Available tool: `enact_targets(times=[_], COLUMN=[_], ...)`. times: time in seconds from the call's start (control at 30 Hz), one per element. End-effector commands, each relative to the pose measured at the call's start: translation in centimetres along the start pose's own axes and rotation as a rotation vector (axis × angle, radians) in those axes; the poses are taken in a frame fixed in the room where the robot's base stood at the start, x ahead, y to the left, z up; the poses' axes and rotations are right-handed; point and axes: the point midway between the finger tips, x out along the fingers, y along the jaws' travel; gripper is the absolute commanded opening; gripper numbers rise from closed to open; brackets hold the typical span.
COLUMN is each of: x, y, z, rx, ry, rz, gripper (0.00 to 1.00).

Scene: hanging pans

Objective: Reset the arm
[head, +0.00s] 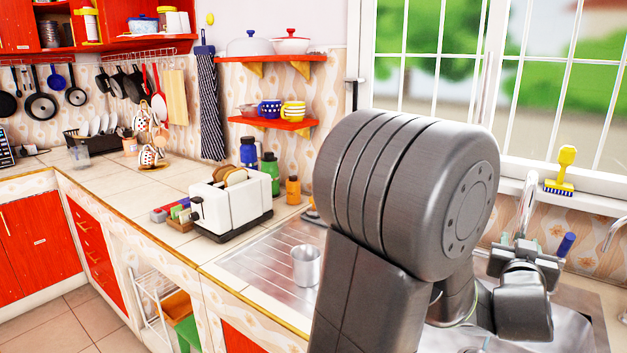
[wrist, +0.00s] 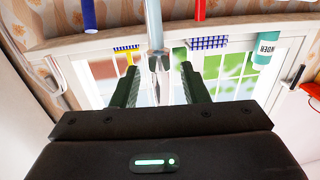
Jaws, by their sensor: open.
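My gripper (wrist: 160,68) shows in the wrist view with its two dark fingers apart and nothing held between them. A metal tap (wrist: 153,25) shows beyond the fingers, in line with the gap; I cannot tell how far away it is. In the head view my own grey arm fills the centre right and bends down over the sink area. The tap (head: 527,205) stands behind my arm near the window.
A white toaster (head: 232,205) with bread and a metal cup (head: 306,266) stand left of my arm. A yellow brush (head: 563,172) is on the window sill. Pans (head: 41,104) hang at the far left. The tiled counter (head: 130,185) has bare room.

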Motion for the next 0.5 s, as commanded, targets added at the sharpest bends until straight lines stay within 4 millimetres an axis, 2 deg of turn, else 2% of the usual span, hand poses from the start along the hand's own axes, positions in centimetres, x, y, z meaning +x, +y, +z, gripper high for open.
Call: enact_targets(times=[0.03,0.2,0.5], x=[0.9,2.5,3.0], y=[-0.1,0.0,-0.2], z=[-0.1,0.0,0.0], rx=[0.0,0.001,0.0], ry=[-0.001,0.0,0.0], rz=[-0.002,-0.001,0.0], gripper=[0.41,0.41,0.41])
